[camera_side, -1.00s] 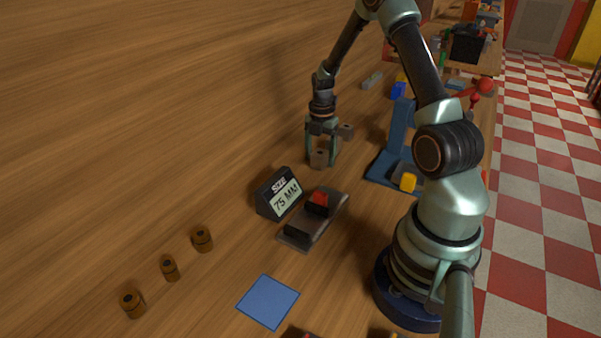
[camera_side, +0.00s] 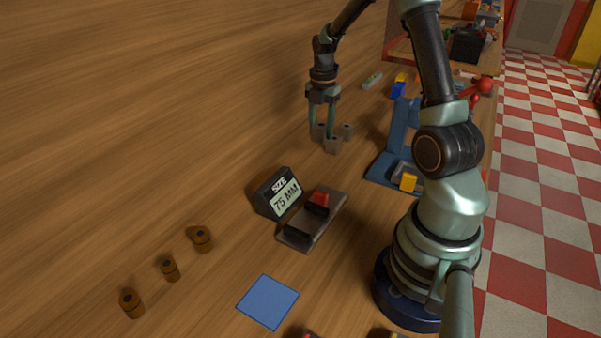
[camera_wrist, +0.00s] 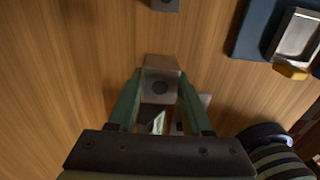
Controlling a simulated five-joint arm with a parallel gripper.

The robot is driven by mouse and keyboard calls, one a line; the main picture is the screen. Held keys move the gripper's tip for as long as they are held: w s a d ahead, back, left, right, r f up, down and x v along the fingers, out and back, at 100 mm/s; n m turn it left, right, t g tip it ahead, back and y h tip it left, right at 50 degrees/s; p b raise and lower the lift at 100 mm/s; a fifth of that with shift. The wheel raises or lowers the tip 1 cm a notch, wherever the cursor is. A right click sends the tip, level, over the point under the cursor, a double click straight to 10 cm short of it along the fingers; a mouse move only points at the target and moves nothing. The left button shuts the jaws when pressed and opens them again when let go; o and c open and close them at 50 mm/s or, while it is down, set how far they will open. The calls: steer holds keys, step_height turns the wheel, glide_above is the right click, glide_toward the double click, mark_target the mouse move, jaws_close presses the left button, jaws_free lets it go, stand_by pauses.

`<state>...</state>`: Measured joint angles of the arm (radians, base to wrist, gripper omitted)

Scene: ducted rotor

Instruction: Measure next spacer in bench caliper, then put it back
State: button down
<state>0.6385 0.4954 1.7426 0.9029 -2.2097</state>
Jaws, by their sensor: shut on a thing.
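My gripper (camera_side: 322,135) is shut on a grey spacer block with a round hole, which shows between the fingers in the wrist view (camera_wrist: 160,86).
Several brown cylinders (camera_side: 169,268) stand at the left. A blue square mat (camera_side: 267,302) lies at the front. A blue stand (camera_side: 401,130) with a yellow part (camera_side: 408,182) is right of my gripper. Clear wood lies between the blocks and the caliper.

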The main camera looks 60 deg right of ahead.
mark_target(320, 126)
step_height(320, 126, up, 11)
steer(key=shift+f, duration=0.2)
steer(key=s+a+f, duration=0.3)
steer(key=a, duration=0.4)
steer(key=s+a+f, duration=0.3)
steer(key=a+f, duration=0.1)
steer(key=a, duration=0.4)
steer(key=s+a+f, duration=0.3)
steer(key=a+f, duration=0.1)
steer(key=a, duration=0.4)
steer(key=shift+a+f, duration=0.1)
steer(key=shift+f, duration=0.05)
steer(key=shift+f, duration=3.3)
